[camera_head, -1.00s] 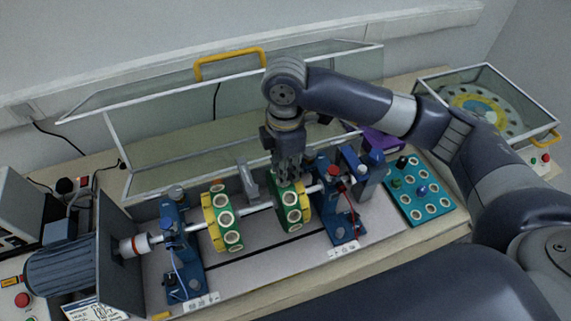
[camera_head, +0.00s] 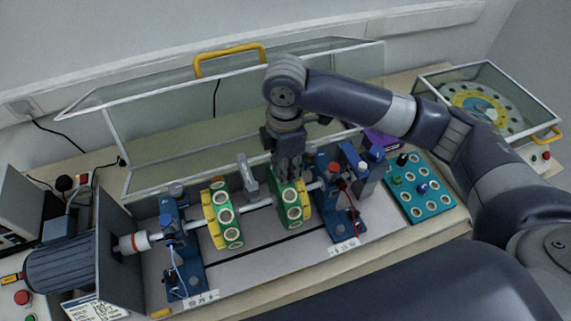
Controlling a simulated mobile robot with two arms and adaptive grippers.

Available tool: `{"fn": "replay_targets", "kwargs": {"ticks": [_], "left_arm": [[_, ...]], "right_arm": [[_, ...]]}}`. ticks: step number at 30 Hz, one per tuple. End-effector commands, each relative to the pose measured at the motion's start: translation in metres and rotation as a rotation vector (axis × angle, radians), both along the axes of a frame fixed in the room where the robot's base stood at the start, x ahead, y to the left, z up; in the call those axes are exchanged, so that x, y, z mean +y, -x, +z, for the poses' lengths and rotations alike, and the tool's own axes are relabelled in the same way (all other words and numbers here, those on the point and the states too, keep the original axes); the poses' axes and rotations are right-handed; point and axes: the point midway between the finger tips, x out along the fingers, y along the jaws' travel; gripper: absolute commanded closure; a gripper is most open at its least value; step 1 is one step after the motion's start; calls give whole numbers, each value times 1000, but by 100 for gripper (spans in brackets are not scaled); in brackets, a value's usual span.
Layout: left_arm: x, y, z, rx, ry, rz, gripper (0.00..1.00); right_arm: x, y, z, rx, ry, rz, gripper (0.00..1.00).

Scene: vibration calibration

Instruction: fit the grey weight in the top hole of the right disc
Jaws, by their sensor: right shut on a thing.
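The right disc (camera_head: 292,212), green and yellow with pale-ringed holes, sits on the shaft of the rig. My right gripper (camera_head: 289,176) points down at the top of this disc. It is shut, and its fingers cover the disc's top hole. The grey weight cannot be made out between the fingers. The left disc (camera_head: 223,217), also green and yellow, sits farther left on the same shaft. My left gripper is not in view.
Blue bearing stands (camera_head: 340,205) flank the discs. A teal tray (camera_head: 420,207) with ringed holes and a few coloured weights lies to the right. The clear cover (camera_head: 165,145) with its yellow handle (camera_head: 230,57) stands open behind. A motor (camera_head: 62,263) is at left.

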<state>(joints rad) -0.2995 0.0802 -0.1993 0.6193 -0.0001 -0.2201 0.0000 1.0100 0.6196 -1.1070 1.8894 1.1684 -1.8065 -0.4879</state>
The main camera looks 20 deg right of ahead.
Motion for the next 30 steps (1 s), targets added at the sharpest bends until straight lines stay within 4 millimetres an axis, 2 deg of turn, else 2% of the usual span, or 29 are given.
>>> {"fn": "replay_targets", "kwargs": {"ticks": [16, 17, 19, 30], "left_arm": [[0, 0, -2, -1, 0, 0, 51], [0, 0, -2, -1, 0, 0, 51], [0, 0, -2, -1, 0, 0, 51], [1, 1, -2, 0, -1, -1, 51]], "right_arm": [[0, 0, -8, 1, 0, 0, 95], [0, 0, -8, 1, 0, 0, 68], [0, 0, -8, 1, 0, 0, 52], [0, 0, -5, 0, 0, 0, 52]]}}
